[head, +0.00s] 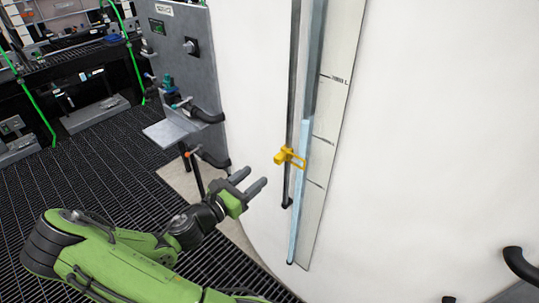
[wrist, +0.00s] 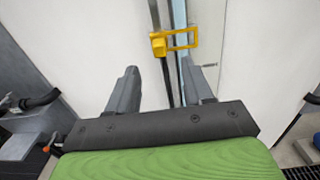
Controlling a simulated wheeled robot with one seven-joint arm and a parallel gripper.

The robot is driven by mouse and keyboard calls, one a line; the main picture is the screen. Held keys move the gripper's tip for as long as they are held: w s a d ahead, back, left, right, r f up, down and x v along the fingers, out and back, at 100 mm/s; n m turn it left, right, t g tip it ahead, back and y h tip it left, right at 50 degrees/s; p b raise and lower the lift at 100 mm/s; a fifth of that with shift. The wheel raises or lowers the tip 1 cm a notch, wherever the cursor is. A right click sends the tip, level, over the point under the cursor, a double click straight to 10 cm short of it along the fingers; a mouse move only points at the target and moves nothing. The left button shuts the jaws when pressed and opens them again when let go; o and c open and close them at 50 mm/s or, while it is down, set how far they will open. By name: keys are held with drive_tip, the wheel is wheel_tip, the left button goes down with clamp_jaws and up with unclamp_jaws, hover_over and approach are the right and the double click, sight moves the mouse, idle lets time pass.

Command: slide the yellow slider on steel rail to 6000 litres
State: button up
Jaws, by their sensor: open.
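The yellow slider (head: 290,157) sits on a dark steel rail (head: 293,80) on the front of a large white tank. Its open yellow frame reaches right across a pale blue sight tube (head: 299,190). A scale plate (head: 328,110) with tick marks stands to the right; its figures are too small to read. My gripper (head: 254,182) is open and empty, left of and a little below the slider, apart from it. In the wrist view the slider (wrist: 173,42) is ahead, above and between the two fingers (wrist: 163,84).
A grey panel (head: 185,55) with valves, black pipes and a small shelf (head: 172,132) stands left of the tank. A black pipe elbow (head: 520,264) sticks out at the lower right. The tank wall (head: 430,150) right of the scale is clear.

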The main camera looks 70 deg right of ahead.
sight(276, 159)
drive_tip(key=x, duration=1.2)
drive_tip(key=shift+d+f, duration=0.1)
drive_tip(key=shift+d, duration=0.05)
clamp_jaws()
